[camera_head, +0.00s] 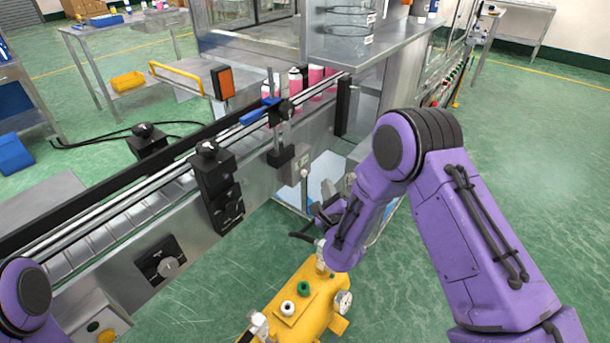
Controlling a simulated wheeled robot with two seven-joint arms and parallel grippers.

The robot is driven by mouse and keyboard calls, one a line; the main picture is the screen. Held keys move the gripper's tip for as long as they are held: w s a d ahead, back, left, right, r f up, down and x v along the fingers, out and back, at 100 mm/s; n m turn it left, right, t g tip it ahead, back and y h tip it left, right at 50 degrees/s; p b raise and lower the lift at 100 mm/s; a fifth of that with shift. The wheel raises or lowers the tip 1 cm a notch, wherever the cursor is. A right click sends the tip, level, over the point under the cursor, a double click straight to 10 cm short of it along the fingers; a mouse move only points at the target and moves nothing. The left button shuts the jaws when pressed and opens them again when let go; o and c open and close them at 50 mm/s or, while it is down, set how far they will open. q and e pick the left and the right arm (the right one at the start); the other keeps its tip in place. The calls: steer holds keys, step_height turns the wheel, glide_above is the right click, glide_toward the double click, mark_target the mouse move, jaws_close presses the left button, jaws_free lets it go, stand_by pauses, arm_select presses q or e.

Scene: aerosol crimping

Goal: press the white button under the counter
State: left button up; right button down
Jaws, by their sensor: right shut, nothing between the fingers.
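A yellow tank-like unit (310,312) stands on the floor below the conveyor counter. On its top are a white round button-like cap (288,307) and a green one (303,288). A small pale round piece (304,173) also shows beneath the conveyor edge; I cannot tell whether it is a button. My right arm reaches down from the right, and my right gripper (306,226) is shut and empty, small and dark, above and beyond the yellow unit, apart from the white cap in the picture. Only a bit of my left arm shows at the lower left; its gripper is out of view.
A conveyor (130,215) runs from lower left to upper middle, with pink cans (316,78) at its far end. Black clamps (216,185) and a knob panel (160,262) stick out from its side. A metal counter (375,45) stands behind. Green floor is open at right.

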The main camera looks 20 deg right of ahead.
steer(key=shift+w+a+b, duration=0.25)
steer(key=shift+w+a, duration=0.25)
steer(key=shift+w, duration=0.35)
steer(key=shift+w+a+b, duration=0.2)
steer(key=shift+w+a, duration=0.3)
steer(key=shift+w, duration=0.35)
stand_by(0.7)
steer(key=shift+w+a, duration=0.2)
steer(key=shift+w, duration=0.15)
steer(key=shift+w+a+b, duration=0.25)
steer(key=shift+w+b, duration=0.1)
steer(key=shift+b, duration=0.1)
stand_by(0.5)
steer(key=shift+s, duration=0.1)
steer(key=shift+s+d, duration=0.45)
steer(key=shift+s, duration=0.2)
steer(key=shift+s+d+p, duration=0.15)
steer(key=shift+s+d, duration=0.25)
steer(key=shift+s, duration=0.3)
steer(key=shift+s+d+p, duration=0.2)
steer(key=shift+s+d, duration=0.25)
steer(key=shift+s, duration=0.3)
steer(key=shift+s+d+p, duration=0.15)
steer(key=shift+s+d, duration=0.25)
steer(key=shift+s, duration=0.3)
